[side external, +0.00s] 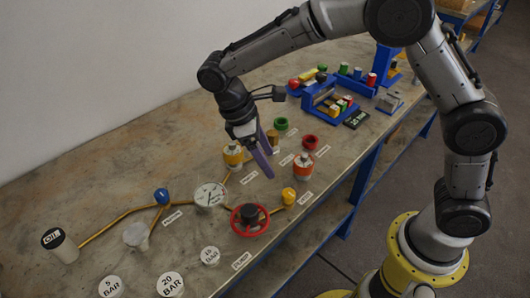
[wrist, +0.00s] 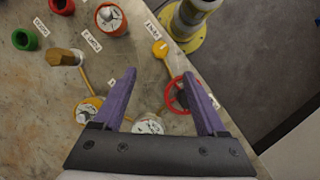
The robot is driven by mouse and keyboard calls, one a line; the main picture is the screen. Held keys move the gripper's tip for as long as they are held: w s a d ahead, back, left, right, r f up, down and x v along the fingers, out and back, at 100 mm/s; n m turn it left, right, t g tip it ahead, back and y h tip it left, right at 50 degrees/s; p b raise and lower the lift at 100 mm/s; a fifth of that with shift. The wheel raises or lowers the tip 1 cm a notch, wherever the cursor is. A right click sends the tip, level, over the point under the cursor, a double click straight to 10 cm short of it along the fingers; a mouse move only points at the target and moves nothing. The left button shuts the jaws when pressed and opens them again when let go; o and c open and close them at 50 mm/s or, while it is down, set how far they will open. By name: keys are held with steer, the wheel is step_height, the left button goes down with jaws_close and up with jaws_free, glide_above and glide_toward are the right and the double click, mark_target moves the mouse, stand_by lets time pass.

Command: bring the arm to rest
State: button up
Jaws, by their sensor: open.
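My gripper (side external: 268,165) hangs above the middle of the bench, its two purple fingers spread and pointing down. In the wrist view the gripper (wrist: 158,73) has nothing between its fingertips but bench surface. A yellow-banded vessel (side external: 233,156) stands left of the fingers, and an orange-red vessel (side external: 303,169) stands to their right. Both have pale tops; the orange-red vessel also shows at the top of the wrist view (wrist: 111,20). The yellow vessel (wrist: 83,112) is partly hidden by a finger there. No contact between fingers and objects is visible.
A pressure gauge (side external: 209,194), red handwheel (side external: 249,222), yellow knob (side external: 289,196) and blue valve (side external: 161,196) sit along brass pipes. A green ring (side external: 281,124), red ring (side external: 310,142) and brown hex piece (side external: 272,136) stand behind. Blue racks (side external: 325,100) fill the far end.

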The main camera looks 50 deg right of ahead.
steer(key=shift+w+a+r, duration=0.1)
steer(key=shift+a+r, duration=0.05)
steer(key=shift+r, duration=0.3)
steer(key=s+d+r+m+t+y, duration=0.1)
steer(key=s+d+r+m+t, duration=0.1)
steer(key=s+d+r, duration=0.4)
steer(key=s+d+r+m+t+y, duration=0.15)
steer(key=d+r, duration=0.25)
steer(key=r, duration=0.4)
steer(key=s+d+f+m+t, duration=0.1)
steer(key=s+f+m+t, duration=0.1)
steer(key=s, duration=0.4)
steer(key=s+d+f+m+t, duration=0.1)
steer(key=s+m+t, duration=0.2)
steer(key=s, duration=0.3)
steer(key=shift+s+d+f+m+y, duration=0.35)
steer(key=shift+d+f, duration=0.05)
